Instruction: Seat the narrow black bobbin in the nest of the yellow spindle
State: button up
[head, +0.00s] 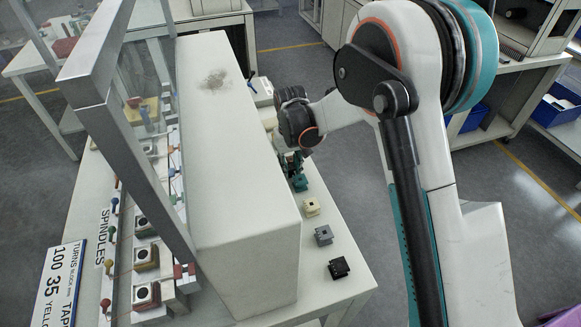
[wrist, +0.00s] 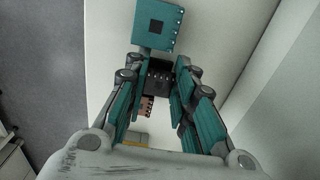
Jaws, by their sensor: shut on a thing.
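My gripper (head: 291,160) is low over the table, on the right side of a big white block. In the wrist view my gripper (wrist: 158,82) is shut on a small black bobbin (wrist: 158,75). The teal fingers cover its sides. In the head view the held bobbin is too hidden to make out. Another black bobbin (head: 338,268) stands at the near end of the row; I cannot tell which of the two is narrower. The spindle row (head: 146,258) is left of the block, partly behind a grey frame; I cannot pick out the yellow spindle surely.
A teal bobbin (wrist: 157,27) lies just beyond the fingertips. Cream (head: 312,207) and grey (head: 323,236) bobbins stand nearer. A copper-coloured piece (wrist: 146,106) shows between the fingers. The tall white block (head: 235,190) stands between gripper and spindles. A printed sign (head: 60,285) is at lower left.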

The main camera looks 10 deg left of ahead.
jog(key=shift+f, duration=0.1)
jog(key=o, duration=0.9)
jog(key=shift+c, duration=0.2)
